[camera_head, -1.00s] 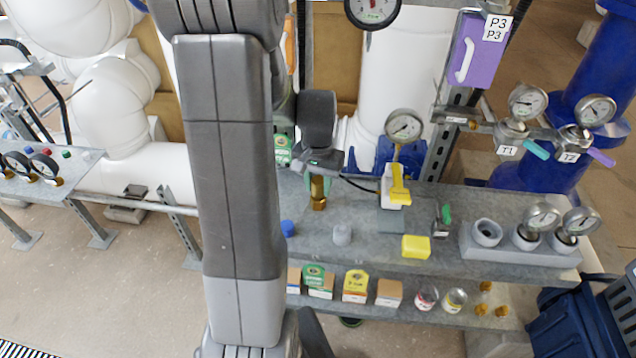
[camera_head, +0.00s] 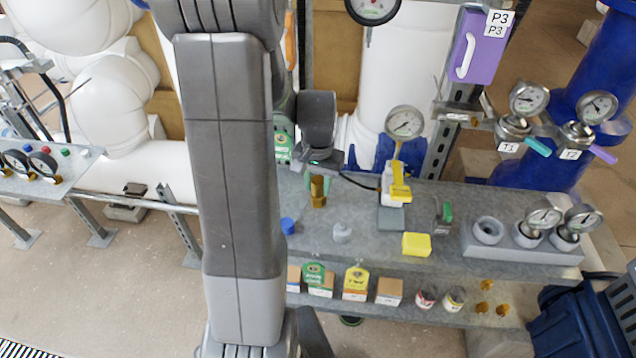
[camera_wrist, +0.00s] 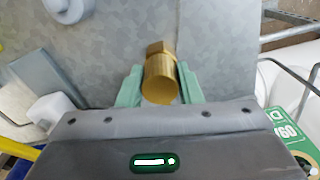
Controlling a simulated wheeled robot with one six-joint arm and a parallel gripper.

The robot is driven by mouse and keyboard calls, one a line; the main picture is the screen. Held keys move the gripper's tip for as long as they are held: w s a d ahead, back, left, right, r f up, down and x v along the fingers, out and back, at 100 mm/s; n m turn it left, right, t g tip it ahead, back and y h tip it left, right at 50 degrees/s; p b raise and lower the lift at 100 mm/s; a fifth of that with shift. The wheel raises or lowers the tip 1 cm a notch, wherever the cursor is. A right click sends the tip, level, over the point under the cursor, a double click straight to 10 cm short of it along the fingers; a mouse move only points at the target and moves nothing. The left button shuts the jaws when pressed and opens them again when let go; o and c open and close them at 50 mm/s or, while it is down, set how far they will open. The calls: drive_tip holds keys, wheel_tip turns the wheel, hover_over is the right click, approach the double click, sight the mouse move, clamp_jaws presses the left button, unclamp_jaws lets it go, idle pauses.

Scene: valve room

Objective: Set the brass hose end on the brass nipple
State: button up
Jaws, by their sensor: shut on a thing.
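The brass hose end (camera_wrist: 160,78) is between the green fingers of my gripper (camera_wrist: 160,84) in the wrist view, with its round part towards the camera and a hex part beyond. My gripper (camera_head: 318,181) is shut on it. In the head view the brass piece (camera_head: 319,197) hangs upright below my wrist, over the back of the grey bench; I cannot tell whether its lower end touches.
The grey bench (camera_head: 372,243) carries a blue cap (camera_head: 288,226), a pale grey fitting (camera_head: 341,232), a yellow block (camera_head: 416,244), a yellow-handled device (camera_head: 398,188) and a gauge rack (camera_head: 478,246). A thin black line (camera_head: 358,183) runs near my gripper. Boxes and cans stand on the lower shelf.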

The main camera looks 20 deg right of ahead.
drive_tip(key=o, duration=0.9)
wheel_tip(320, 180, up, 14)
drive_tip(key=shift+f, duration=0.1)
wheel_tip(320, 180, down, 14)
drive_tip(key=shift+r, duration=0.35)
drive_tip(key=shift+r+p, duration=0.15)
drive_tip(key=shift+p, duration=0.15)
